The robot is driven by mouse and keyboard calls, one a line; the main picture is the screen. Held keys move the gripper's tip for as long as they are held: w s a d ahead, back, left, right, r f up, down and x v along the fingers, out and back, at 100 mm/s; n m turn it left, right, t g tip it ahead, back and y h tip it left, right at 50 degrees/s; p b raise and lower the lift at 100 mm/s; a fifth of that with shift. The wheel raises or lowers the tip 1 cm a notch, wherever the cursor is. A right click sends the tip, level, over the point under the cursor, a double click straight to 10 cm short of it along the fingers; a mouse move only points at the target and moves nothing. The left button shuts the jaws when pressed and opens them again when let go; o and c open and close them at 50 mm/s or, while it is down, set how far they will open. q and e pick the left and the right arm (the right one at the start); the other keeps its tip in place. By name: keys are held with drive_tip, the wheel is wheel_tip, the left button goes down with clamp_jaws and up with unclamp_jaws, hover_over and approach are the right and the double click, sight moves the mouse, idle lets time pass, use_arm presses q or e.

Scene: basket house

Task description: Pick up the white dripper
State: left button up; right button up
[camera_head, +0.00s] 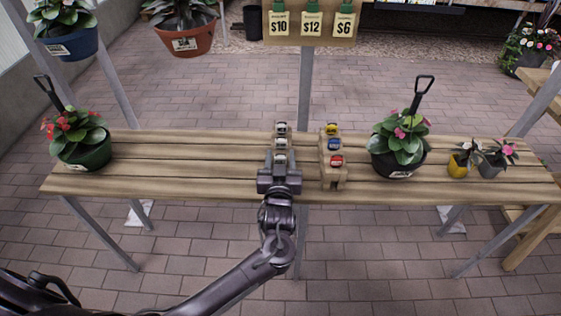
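Several small white drippers sit in a row on a wooden stand at the middle of the slatted table (220,160). The nearest white dripper (281,159) is at the mouth of my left gripper (280,158). The gripper's two fingers point away from me, spread to the left and right of this dripper. The gripper looks open, and its body hides the front of the stand. Another white dripper (281,143) sits just behind. My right gripper is not in view.
A second wooden stand (334,175) close on the right holds yellow, blue and red pieces. A green flowerpot (85,152) stands at the left end and a black flowerpot (398,163) right of the stands. Small yellow (457,166) and grey (490,167) pots are further right.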

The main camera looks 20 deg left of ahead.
use_arm(q)
drive_tip(key=c, duration=0.5)
drive_tip(key=shift+c, duration=0.2)
wheel_tip(320, 180, up, 20)
drive_tip(key=p, duration=0.1)
